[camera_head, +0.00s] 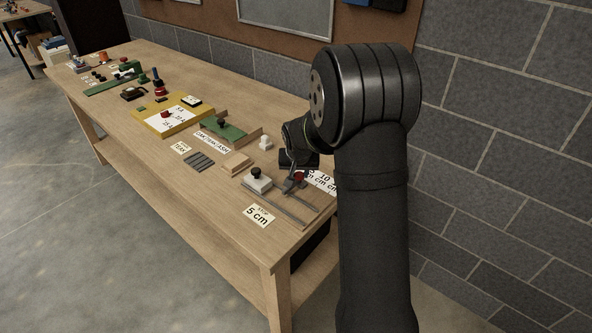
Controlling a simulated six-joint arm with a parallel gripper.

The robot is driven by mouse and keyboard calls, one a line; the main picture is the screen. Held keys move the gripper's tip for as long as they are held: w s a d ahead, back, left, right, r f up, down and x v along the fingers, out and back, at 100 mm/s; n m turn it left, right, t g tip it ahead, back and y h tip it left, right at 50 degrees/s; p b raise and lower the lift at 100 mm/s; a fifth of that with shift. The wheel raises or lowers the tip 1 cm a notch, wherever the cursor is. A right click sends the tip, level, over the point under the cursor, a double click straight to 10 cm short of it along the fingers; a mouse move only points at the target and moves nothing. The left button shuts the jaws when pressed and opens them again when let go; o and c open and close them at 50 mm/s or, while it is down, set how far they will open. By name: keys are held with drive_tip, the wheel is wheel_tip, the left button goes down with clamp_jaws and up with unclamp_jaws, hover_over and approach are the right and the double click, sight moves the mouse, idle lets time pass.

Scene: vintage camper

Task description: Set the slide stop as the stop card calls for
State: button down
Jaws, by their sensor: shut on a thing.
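The stop card (259,215) lies flat near the table's front edge and reads "STOP 5 cm". Behind it is a wooden board (313,213) with grey rails. A white scale label (321,181) with "10" and "cm" marks lies at the board's back; my arm hides its right part. My gripper (291,185) is low over the board, shut on a small red-topped piece (299,176), which looks like the slide stop. The fingers and arm partly hide it, so its exact place on the scale cannot be read. A pale block with a black knob (257,179) sits left of my gripper.
A wooden block (236,163), dark strips (199,161) and a green board with a wooden edge (224,131) lie to the left. A yellow tray (151,125) and several tools stand farther back. A grey block wall is behind; the table's front strip is mostly clear.

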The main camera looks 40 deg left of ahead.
drive_tip(key=c, duration=1.1)
unclamp_jaws()
drive_tip(key=v, duration=1.7)
drive_tip(key=shift+r, duration=0.15)
drive_tip(key=shift+s, duration=0.15)
drive_tip(key=x, duration=1.7)
drive_tip(key=shift+w+f, duration=0.2)
drive_tip(key=shift+o, duration=0.4)
